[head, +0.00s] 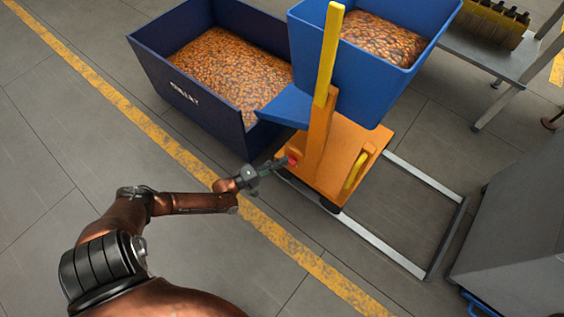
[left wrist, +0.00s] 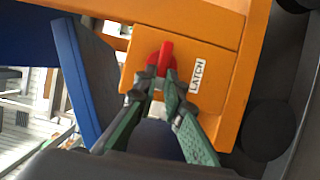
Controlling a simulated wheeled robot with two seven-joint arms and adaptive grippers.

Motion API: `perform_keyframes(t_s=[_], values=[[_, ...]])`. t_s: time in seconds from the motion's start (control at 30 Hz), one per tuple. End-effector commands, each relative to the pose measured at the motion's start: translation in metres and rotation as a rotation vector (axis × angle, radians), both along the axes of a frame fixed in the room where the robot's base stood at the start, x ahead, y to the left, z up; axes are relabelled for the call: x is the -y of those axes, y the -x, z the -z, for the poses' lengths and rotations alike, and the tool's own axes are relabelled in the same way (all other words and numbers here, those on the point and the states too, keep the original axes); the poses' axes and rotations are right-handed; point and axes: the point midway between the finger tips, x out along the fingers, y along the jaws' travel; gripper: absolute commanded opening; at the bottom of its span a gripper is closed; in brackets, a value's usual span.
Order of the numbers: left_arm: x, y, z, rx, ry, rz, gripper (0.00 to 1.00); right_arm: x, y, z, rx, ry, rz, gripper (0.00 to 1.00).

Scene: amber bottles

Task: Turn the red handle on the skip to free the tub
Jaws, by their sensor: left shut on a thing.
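The red handle (head: 292,160) sits low on the orange skip frame (head: 338,150). In the left wrist view the red handle (left wrist: 165,58) stands upright on an orange plate beside a white label reading LATCH (left wrist: 196,77). My left gripper (head: 280,163) reaches it from the left, and in the left wrist view its fingertips (left wrist: 160,84) are closed on the handle's lower part. The blue tub (head: 350,75) sits on top of the orange frame, level and filled with amber bottles (head: 385,40). My right gripper is not in view.
A dark blue crate (head: 190,105) full of amber bottles stands left of the skip. A metal floor frame (head: 425,180) lies to the right, near a grey cabinet (head: 520,220). A metal table (head: 490,55) stands at the back right. The floor at left is clear.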

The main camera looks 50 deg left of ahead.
Motion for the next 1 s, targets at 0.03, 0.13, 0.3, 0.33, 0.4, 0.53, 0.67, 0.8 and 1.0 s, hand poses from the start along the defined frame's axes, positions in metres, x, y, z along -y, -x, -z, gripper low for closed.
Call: perform_keyframes(t_s=[0.03,0.13,0.3,0.33,0.4,0.53,0.67,0.8,1.0], values=[[-0.0034,-0.0002,0.001,-0.001,0.005,-0.005,0.0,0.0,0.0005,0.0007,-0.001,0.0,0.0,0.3],[-0.0038,-0.0004,0.0008,0.002,0.014,-0.005,0.0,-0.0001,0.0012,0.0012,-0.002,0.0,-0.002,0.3],[-0.0041,-0.0007,0.0006,0.003,0.018,-0.006,0.0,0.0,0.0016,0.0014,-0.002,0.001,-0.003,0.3],[-0.0041,-0.0007,0.0006,0.003,0.018,-0.006,0.0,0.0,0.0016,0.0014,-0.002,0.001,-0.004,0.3],[-0.0043,-0.0008,0.0005,0.003,0.018,-0.007,0.0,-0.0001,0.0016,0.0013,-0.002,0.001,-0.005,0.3],[-0.0045,-0.0009,0.0004,0.003,0.018,-0.007,0.11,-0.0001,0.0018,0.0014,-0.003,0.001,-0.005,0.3],[-0.0032,-0.0009,0.0005,0.003,0.018,-0.005,0.2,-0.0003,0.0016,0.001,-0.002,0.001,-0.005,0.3],[-0.0019,-0.001,0.0003,0.003,0.018,-0.003,0.27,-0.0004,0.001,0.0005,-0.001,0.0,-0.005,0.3],[-0.0013,-0.0006,0.0003,0.004,0.018,-0.002,0.27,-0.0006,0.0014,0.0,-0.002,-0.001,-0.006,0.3]])
